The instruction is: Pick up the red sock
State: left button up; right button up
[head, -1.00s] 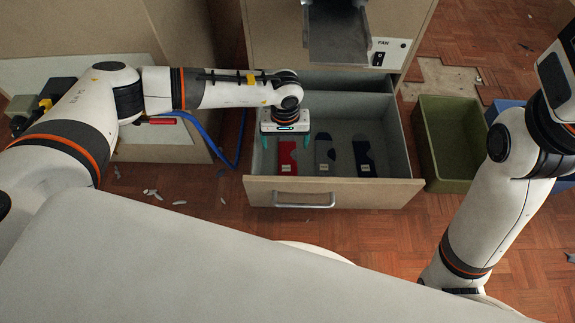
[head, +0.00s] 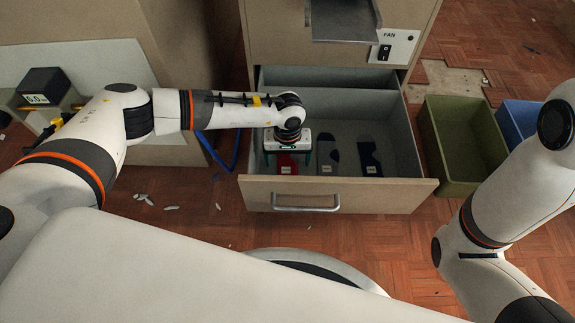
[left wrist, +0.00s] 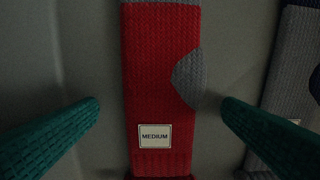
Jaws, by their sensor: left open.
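The red sock (head: 287,168) lies flat at the left of the open drawer (head: 330,193), partly hidden under my left gripper in the head view. In the left wrist view the red sock (left wrist: 160,75) has a knitted surface, a grey patch on its right side and a white "MEDIUM" label. My left gripper (head: 287,158) is open above it. Its green fingertips (left wrist: 162,104) stand on either side of the sock, apart from it, with nothing held. My right gripper is out of view.
A grey sock (head: 328,152) and a dark blue sock (head: 370,158) lie to the right in the drawer. A green bin (head: 462,145) and a blue bin (head: 520,120) stand right of the drawer. A metal chute (head: 343,20) juts out above it.

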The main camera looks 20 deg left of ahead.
pick_arm(q)
jog(key=shift+c, duration=0.3)
jog(key=c, duration=1)
jog(key=shift+r, duration=0.1)
